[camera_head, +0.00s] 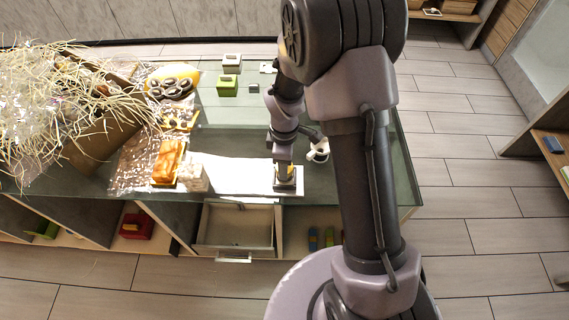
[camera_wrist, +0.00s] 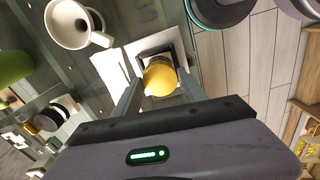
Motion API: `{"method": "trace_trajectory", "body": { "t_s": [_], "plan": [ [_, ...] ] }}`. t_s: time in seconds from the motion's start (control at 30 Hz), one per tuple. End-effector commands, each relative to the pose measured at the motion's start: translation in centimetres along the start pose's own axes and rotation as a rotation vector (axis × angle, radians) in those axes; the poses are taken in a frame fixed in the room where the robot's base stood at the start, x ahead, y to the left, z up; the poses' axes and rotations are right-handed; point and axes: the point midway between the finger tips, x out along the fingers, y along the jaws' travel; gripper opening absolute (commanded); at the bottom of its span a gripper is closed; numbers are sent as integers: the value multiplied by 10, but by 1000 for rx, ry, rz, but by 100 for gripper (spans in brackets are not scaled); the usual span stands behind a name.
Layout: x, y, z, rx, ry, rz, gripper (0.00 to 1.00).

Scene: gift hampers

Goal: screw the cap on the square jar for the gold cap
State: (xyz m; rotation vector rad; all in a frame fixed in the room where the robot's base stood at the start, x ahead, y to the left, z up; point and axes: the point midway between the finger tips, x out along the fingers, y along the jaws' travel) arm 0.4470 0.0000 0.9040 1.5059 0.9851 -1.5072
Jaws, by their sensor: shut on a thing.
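My gripper (camera_wrist: 160,88) points down, its two fingers closed on either side of a round gold cap (camera_wrist: 160,76) in the wrist view. Under the cap is a dark square shape with a pale square border (camera_wrist: 143,44), which looks like the square jar's place. The cap hides most of it, and I cannot tell whether cap and jar touch. In the head view my gripper (camera_head: 285,174) is low over the counter's front right part, at a pale square base (camera_head: 289,189). A little gold shows between the fingers there.
A white cup (camera_head: 318,153) stands close to the right of my gripper. An open drawer (camera_head: 235,226) juts out in front. Green boxes (camera_head: 227,86) stand farther back.

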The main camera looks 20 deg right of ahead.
Motion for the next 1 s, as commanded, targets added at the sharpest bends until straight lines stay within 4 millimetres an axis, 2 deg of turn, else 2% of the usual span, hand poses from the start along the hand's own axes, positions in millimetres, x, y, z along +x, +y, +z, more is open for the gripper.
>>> {"method": "trace_trajectory", "body": {
  "t_s": [0.13,0.37,0.5,0.57,0.83,1.0],
  "plan": [
    [2,0,0,200,1,2,0],
    [1,0,0,224,1,1,0],
    [4,1,0,476,2,2,0],
    [3,1,0,548,1,2,0],
    [2,1,0,606,1,2,0],
    [3,0,0,901,2,1,0]
  ]
}}
